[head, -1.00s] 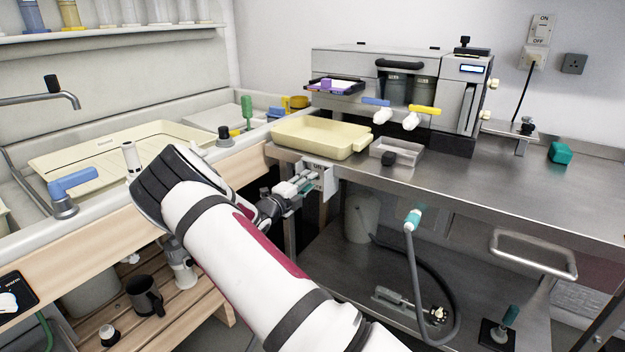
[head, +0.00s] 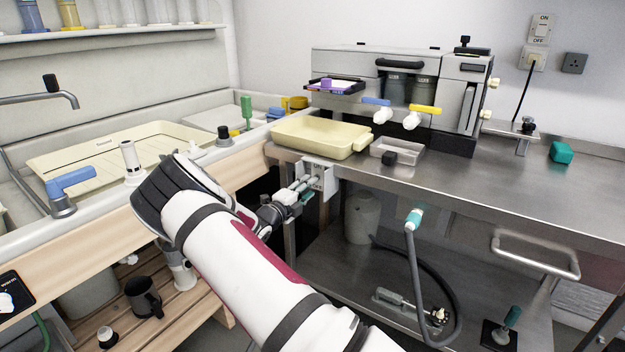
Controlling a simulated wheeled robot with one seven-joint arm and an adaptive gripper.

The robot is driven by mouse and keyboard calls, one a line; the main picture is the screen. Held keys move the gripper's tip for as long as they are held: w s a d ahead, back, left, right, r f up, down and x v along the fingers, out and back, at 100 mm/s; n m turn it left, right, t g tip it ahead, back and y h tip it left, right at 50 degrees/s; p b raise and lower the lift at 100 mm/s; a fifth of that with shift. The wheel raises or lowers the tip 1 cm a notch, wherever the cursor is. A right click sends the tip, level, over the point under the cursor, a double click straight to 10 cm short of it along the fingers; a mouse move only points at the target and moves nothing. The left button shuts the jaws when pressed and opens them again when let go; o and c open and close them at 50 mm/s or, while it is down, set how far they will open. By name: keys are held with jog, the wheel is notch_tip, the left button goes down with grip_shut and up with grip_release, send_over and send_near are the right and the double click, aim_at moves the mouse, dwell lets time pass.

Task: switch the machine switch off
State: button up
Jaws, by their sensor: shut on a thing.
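The machine switch is a pale box (head: 318,168) on the front edge of the steel bench, with ON above OFF on its face. My gripper (head: 312,185) comes from the left and has its fingertips at the front of this box, low on the face near the OFF label. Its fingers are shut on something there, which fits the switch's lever. The fingers cover the lever, so I cannot tell its position.
A teal-ended hose (head: 414,218) hangs to the right. The sink's wooden front (head: 105,220) lies left of my arm. A separate ON/OFF wall switch (head: 541,28) is at the upper right.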

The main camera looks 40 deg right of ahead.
jog(key=shift+s+f+b, duration=0.15)
jog(key=shift+f+b, duration=0.1)
jog(key=shift+f, duration=0.6)
jog(key=shift+s+f+b, duration=0.1)
jog(key=shift+f+b, duration=0.1)
jog(key=shift+f, duration=0.6)
jog(key=shift+a+r+p, duration=0.2)
jog(key=shift+a+p, duration=0.05)
jog(key=shift+p, duration=0.1)
jog(key=shift+a, duration=0.15)
jog(key=shift+r+p+v, duration=0.2)
jog(key=shift+p+v, duration=0.35)
jog(key=shift+v, duration=0.85)
jog(key=shift+r+p+v, duration=0.2)
jog(key=shift+p+v, duration=0.35)
jog(key=shift+v, duration=0.9)
jog(key=shift+w, duration=0.1)
jog(key=v, duration=1.2)
